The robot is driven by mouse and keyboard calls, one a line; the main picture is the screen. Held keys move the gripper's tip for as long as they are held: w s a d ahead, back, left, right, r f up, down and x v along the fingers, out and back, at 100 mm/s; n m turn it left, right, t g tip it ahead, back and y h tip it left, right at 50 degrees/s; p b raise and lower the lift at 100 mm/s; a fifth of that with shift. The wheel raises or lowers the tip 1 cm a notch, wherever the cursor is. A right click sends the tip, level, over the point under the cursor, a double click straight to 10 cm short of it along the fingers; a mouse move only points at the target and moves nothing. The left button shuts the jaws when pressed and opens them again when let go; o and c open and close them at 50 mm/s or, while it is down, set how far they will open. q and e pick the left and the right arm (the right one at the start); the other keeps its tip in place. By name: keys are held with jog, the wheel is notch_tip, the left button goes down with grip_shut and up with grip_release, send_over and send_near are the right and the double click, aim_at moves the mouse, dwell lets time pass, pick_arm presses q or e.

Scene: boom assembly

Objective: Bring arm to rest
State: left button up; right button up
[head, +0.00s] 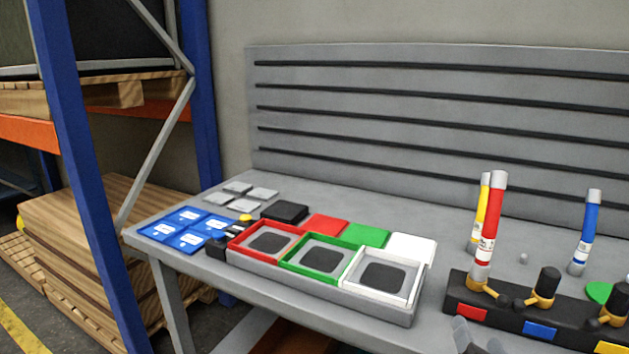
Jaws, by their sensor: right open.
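My right gripper (479,345) shows only at the bottom edge of the head view, where its grey fingertips stand apart in front of the black rack. It is open, and I see nothing between the tips; the rest of it is cut off by the frame. My left gripper is not in view. A red tube (489,225) stands upright at the left end of the black rack (508,318), close behind a red label. A yellow tube (483,190) stands partly hidden behind it. A blue tube (586,232) stands behind the rack, tilted slightly.
A grey tray (330,300) holds red, green and white frames with dark pads. Red, green and white plates lie behind it. Blue cards (187,230) and grey squares lie at the table's left. A slotted grey panel (440,110) backs the table. A shelf rack (90,180) stands left.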

jog(key=s+a+f+m+g+y, duration=0.1)
jog(key=s+a+f+m+y, duration=0.1)
jog(key=f+m, duration=0.5)
jog(key=s+a+f+m+g+y, duration=0.2)
jog(key=s+a+f+m+y, duration=0.1)
jog(key=f+m, duration=0.4)
jog(key=s+a+f+m+g+y, duration=0.2)
jog(key=s+a+f+m, duration=0.3)
jog(key=m, duration=0.5)
jog(key=shift+a+f+m, duration=0.4)
jog(key=shift+a+f, duration=0.3)
jog(key=shift+f, duration=0.65)
jog(key=shift+s, duration=0.1)
